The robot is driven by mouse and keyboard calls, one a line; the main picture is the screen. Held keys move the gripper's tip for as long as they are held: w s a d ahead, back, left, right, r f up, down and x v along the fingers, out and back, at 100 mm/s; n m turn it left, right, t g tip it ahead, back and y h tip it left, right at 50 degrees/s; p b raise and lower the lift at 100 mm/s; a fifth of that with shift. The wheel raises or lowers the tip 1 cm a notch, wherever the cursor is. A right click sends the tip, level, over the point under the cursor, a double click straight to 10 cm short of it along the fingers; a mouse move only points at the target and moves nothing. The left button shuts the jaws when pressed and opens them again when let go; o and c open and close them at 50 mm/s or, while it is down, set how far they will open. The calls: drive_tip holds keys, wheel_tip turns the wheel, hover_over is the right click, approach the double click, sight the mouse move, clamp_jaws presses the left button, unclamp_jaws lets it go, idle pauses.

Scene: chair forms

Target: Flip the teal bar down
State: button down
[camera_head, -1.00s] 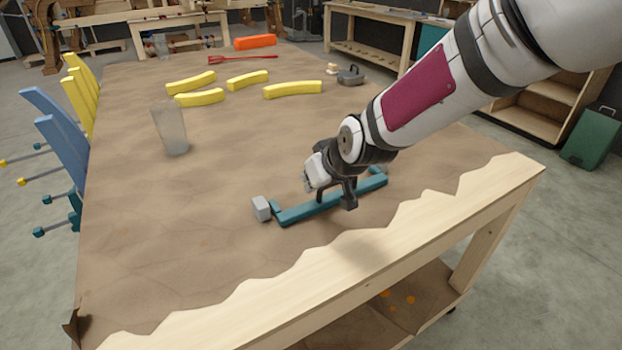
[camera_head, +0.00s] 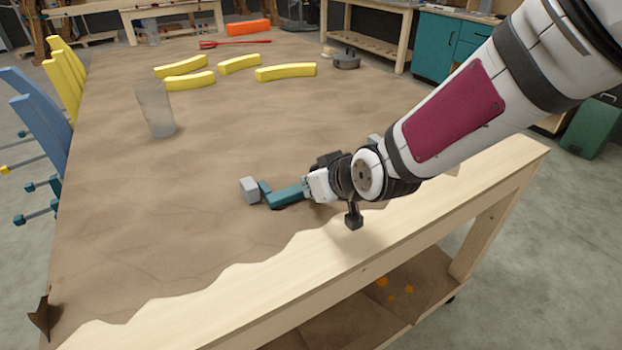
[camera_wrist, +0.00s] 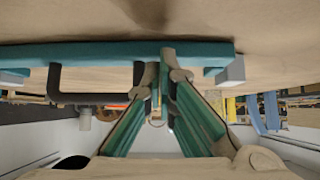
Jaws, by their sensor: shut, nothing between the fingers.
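The teal bar (camera_head: 290,196) lies on the brown-covered table near its front edge, with a short upturned part at its left end. A grey block (camera_head: 249,189) is at that end. My wrist hides the bar's middle and much of its right part in the head view. In the wrist view the bar (camera_wrist: 100,53) runs across the top, with the grey block (camera_wrist: 232,72) at its right. My gripper (camera_wrist: 160,65) is shut and empty, its tips overlapping the bar's edge in view. I cannot tell whether they touch it.
Several yellow curved pieces (camera_head: 285,72), a clear tumbler (camera_head: 155,108), a red tool (camera_head: 235,42) and an orange block (camera_head: 248,27) are farther back. Blue and yellow chair-like forms (camera_head: 45,125) stand at the left. The wooden front edge (camera_head: 300,255) is close.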

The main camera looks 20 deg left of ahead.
drive_tip(key=shift+s+d+f+b, duration=0.1)
drive_tip(key=shift+f+b, duration=0.35)
drive_tip(key=shift+f, duration=0.2)
idle(0.4)
wheel_tip(320, 180, up, 4)
drive_tip(key=shift+s+f+p, duration=0.15)
drive_tip(key=shift+f+p, duration=0.05)
drive_tip(key=shift+p, duration=0.95)
drive_tip(key=shift+s+d+r, duration=0.15)
drive_tip(key=shift+d+r, duration=0.1)
drive_tip(key=shift+d, duration=0.05)
drive_tip(key=s+d+f, duration=0.1)
drive_tip(key=s+d, duration=0.1)
drive_tip(key=s+d+f, duration=0.1)
drive_tip(key=s+d, duration=0.1)
drive_tip(key=s+d+f, duration=0.1)
drive_tip(key=d+f, duration=0.1)
drive_tip(key=shift+s+d, duration=0.25)
drive_tip(key=shift+s, duration=0.15)
